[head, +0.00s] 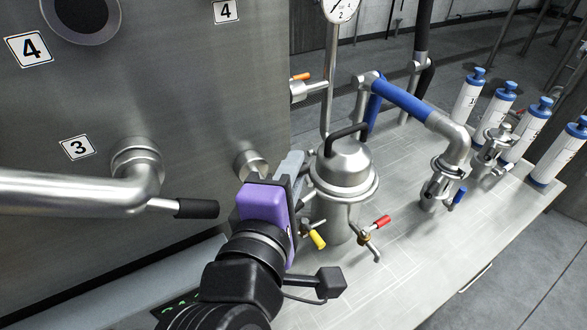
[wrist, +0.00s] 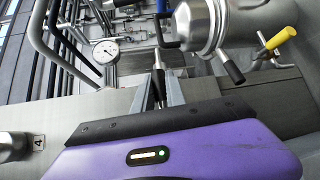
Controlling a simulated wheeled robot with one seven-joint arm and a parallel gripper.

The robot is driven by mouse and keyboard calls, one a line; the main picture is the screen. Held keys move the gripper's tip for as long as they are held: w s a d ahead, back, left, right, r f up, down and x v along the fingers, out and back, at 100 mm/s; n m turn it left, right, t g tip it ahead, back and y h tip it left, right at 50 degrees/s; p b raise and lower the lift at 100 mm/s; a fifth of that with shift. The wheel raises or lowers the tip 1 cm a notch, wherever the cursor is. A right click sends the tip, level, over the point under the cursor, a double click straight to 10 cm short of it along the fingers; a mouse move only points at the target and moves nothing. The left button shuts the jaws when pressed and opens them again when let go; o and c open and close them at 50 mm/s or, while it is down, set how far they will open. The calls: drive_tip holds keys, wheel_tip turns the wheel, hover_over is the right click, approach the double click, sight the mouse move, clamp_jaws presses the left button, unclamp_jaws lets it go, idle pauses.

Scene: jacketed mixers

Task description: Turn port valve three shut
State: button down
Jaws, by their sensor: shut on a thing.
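A plate marked 3 (head: 77,147) is on the steel tank wall beside a flanged port (head: 137,165) with a bent pipe. A lever with a black grip (head: 196,208) points right from there, apart from my gripper. My gripper (head: 291,168) is to the right, in front of another round port (head: 250,164). In the wrist view my gripper (wrist: 160,92) has its grey fingers closed on a slim dark handle (wrist: 158,82). The purple gripper body hides this handle in the head view, and I cannot tell which valve it belongs to.
A domed steel vessel (head: 343,170) stands close right of my gripper. Its yellow handle (head: 318,240) and red handle (head: 381,221) are near my wrist. A blue-sleeved pipe (head: 400,98) and several white cartridges (head: 499,102) stand farther right.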

idle(0.3)
drive_tip(key=shift+r+n+t+h+p, duration=0.35)
drive_tip(key=shift+n+t+p, duration=0.25)
drive_tip(key=shift+n+t, duration=0.2)
drive_tip(key=shift+s+a+r+n+t, duration=0.15)
drive_tip(key=shift+r+n+t, duration=0.25)
drive_tip(key=shift+n+t, duration=0.3)
drive_tip(key=shift+s+a+r+n+t, duration=0.1)
drive_tip(key=shift+r+n+t, duration=0.25)
drive_tip(key=shift+n+t, duration=0.3)
drive_tip(key=c, duration=1.4)
unclamp_jaws()
drive_tip(key=shift+r, duration=0.1)
drive_tip(key=shift+o, duration=0.2)
drive_tip(key=b+v, duration=0.1)
drive_tip(key=v, duration=0.6)
drive_tip(key=shift+s+b, duration=0.35)
